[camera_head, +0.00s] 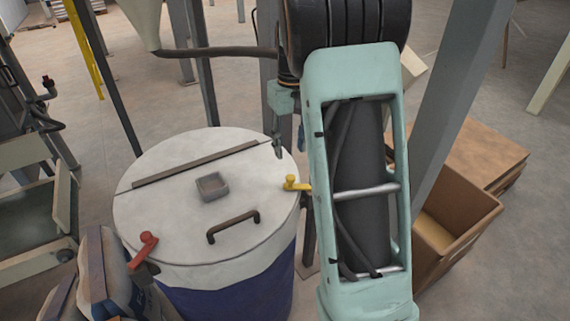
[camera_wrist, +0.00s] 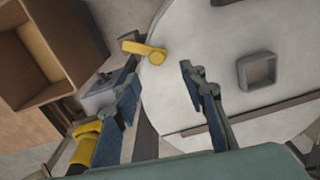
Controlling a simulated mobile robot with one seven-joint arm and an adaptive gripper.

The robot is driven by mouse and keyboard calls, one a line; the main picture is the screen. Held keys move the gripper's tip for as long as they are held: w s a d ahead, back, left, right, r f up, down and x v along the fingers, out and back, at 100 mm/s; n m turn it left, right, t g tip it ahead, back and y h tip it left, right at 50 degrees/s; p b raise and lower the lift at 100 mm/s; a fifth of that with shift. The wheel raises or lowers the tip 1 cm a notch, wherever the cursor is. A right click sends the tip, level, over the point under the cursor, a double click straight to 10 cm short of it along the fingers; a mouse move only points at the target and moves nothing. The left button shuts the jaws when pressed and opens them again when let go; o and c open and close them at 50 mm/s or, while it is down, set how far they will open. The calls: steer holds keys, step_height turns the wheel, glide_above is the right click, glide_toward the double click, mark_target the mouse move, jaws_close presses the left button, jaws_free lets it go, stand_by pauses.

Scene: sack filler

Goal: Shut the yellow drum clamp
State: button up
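The yellow drum clamp (camera_head: 292,183) sits at the right rim of the drum's white lid (camera_head: 190,235). Its far end runs up to my arm, which may hide part of it. In the wrist view the yellow clamp (camera_wrist: 143,50) shows as a short lever with a rounded end at the lid's edge, lying beyond my fingertips. My gripper (camera_wrist: 160,82) is open, with its fingers apart and nothing between them. In the head view my arm covers most of the gripper; a small part shows above the lid's right back edge. The drum body (camera_head: 235,290) is blue.
A red clamp (camera_head: 146,246) is on the lid's left front rim. The lid carries a dark handle (camera_head: 233,227), a small square fitting (camera_head: 211,187) and a long strip (camera_head: 195,164). Filled sacks (camera_head: 105,270) stand at front left. Cardboard boxes (camera_head: 475,215) and a grey post (camera_head: 463,90) are right.

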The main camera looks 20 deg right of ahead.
mark_target(290, 177)
steer(key=f, duration=0.7)
steer(key=f+p, duration=0.1)
steer(key=f, duration=0.2)
steer(key=shift+w+d+f, duration=0.2)
steer(key=shift+d+f, duration=0.05)
steer(key=shift+f, duration=0.15)
steer(key=shift+c, duration=0.3)
jaws_close()
